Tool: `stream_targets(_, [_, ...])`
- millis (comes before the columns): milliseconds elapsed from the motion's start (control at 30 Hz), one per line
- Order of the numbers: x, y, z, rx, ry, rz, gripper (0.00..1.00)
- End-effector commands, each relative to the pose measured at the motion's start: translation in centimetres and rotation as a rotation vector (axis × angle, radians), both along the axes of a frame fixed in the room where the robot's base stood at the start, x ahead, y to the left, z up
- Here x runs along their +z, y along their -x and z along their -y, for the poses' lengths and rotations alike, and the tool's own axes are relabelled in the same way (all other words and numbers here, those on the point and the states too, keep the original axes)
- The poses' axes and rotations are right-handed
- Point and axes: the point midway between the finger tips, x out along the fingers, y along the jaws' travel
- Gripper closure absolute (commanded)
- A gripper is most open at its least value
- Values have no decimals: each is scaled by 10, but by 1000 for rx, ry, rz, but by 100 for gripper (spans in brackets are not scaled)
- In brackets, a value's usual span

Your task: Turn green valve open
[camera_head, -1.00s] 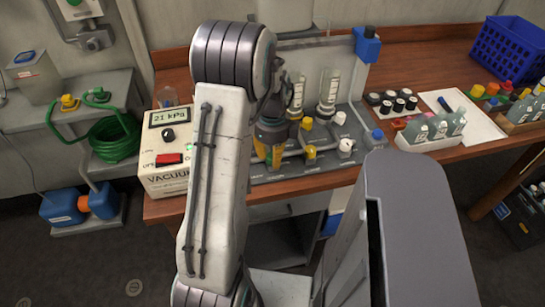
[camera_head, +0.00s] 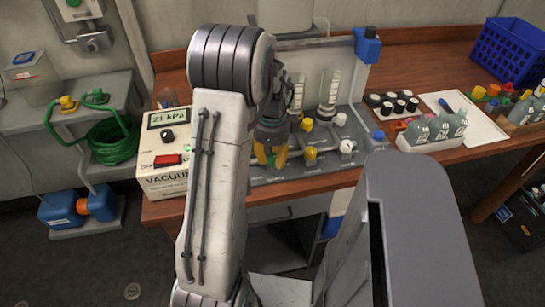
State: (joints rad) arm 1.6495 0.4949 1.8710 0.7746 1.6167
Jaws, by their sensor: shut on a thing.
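My gripper (camera_head: 271,156) is down at the left part of the grey valve manifold (camera_head: 305,172) on the wooden bench. Its yellow fingertips are shut around a small part there, in the place of the green valve. The valve is hidden by the fingers and my arm, so its handle angle cannot be told. To its right on the manifold stand a yellow valve (camera_head: 310,153) and a white valve (camera_head: 347,147).
A vacuum unit (camera_head: 166,177) reading 21 kPa stands left of my arm. Clear cylinders (camera_head: 329,92) stand behind the manifold. Bottles in a white tray (camera_head: 434,143) and a blue crate (camera_head: 511,46) are at right. A green hose (camera_head: 113,140) hangs at left.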

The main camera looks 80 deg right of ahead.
Motion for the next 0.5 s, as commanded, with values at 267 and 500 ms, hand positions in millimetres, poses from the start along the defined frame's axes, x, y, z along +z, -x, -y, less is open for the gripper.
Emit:
stream_targets(267, [-2, 0, -2, 0, -7, 1, 100])
stream_targets(500, [-1, 0, -1, -1, -4, 0, 50])
